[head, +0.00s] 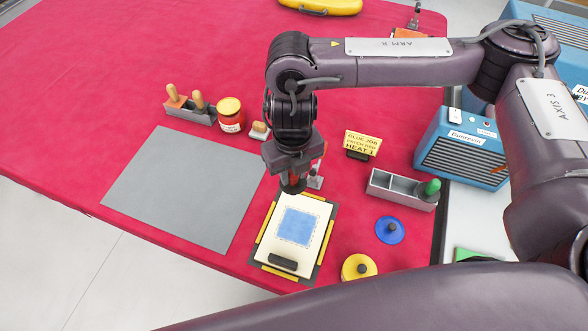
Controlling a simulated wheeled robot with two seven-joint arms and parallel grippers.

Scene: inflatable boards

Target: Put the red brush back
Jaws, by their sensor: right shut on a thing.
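My right gripper (291,171) points down over the far edge of a cream plate. It is shut on what seems to be the red brush; a dark round end (293,187) shows just below the fingers, and the handle is mostly hidden. A bit of red shows just right of the fingers, but I cannot tell what it belongs to. A grey holder (387,188) at the right has open compartments and a green-handled piece (432,187) at its right end. My left gripper is not in view.
The cream plate (269,248) bears a blue patch (299,226). A yellow sign (362,144), blue disc (390,230) and yellow disc (358,267) stand nearby. A grey mat (185,190), wooden-handled tools (187,103) and red jar (230,115) are left. The far-left red cloth is clear.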

